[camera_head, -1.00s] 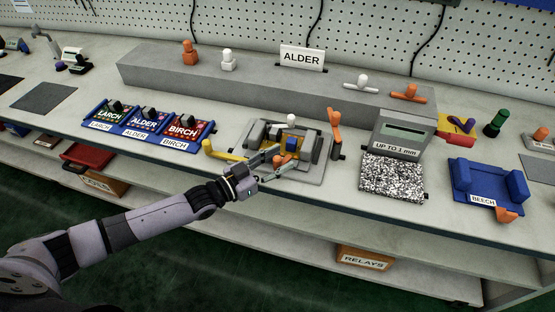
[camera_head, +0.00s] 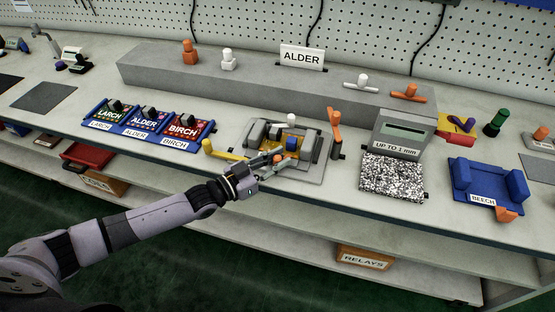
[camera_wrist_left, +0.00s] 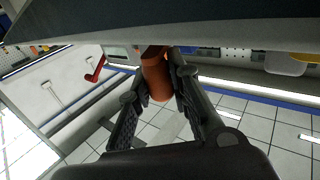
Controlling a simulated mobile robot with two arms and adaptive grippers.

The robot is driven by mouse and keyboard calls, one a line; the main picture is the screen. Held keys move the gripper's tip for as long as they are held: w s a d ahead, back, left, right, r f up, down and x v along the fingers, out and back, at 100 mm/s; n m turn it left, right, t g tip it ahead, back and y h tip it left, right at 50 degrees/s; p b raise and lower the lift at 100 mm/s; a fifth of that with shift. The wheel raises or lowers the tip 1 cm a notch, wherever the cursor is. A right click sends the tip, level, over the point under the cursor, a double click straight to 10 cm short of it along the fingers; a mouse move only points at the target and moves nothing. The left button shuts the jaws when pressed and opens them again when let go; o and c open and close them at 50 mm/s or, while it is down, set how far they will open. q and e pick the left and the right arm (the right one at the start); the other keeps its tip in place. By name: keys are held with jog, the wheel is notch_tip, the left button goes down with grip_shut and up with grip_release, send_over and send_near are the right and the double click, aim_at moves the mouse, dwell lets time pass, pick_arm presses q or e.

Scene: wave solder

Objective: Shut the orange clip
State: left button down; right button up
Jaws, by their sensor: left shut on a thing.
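A grey fixture (camera_head: 311,172) stands near the bench's front edge with a yellow board (camera_head: 272,144) in it. At its front is a short orange clip handle (camera_head: 279,159), which shows as an orange cylinder in the left wrist view (camera_wrist_left: 156,76). My left gripper (camera_head: 277,160) reaches in from the front left and is shut on this handle, one finger on each side. The fingers hide part of it and the fixture's front. A second orange handle (camera_head: 335,122) stands upright at the fixture's right. My right gripper is not in view.
A yellow lever (camera_head: 220,152) sticks out left of the fixture, and a white knob (camera_head: 291,118) is at its back. A blue tray (camera_head: 140,132) with several boards lies left. A grey gauge box (camera_head: 403,131) with a speckled pad (camera_head: 392,177) stands right.

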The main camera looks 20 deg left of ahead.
pick_arm(q)
jog(key=shift+d+r+p, duration=0.1)
jog(key=shift+p, duration=0.25)
jog(key=n+y+p, duration=0.1)
jog(key=p, duration=0.1)
jog(key=n+t+y+p, duration=0.1)
jog(key=p, duration=0.1)
jog(key=d+n+t+y+p, duration=0.1)
jog(key=p, duration=0.1)
jog(key=shift+s+r+y, duration=0.15)
jog(key=shift+r+y, duration=0.1)
jog(key=shift+y, duration=0.15)
jog(key=shift+f+n+t+y+p, duration=0.1)
jog(key=shift+n+t+y+p, duration=0.5)
jog(key=shift+y+p, duration=0.15)
jog(key=shift+d+f+n+y+p, duration=0.15)
jog(key=shift+n+y+p, duration=0.15)
jog(key=shift+y, duration=0.35)
jog(key=c, duration=1.5)
grip_release()
jog(key=shift+f, duration=0.1)
jog(key=shift+o, duration=0.2)
jog(key=v, duration=1.2)
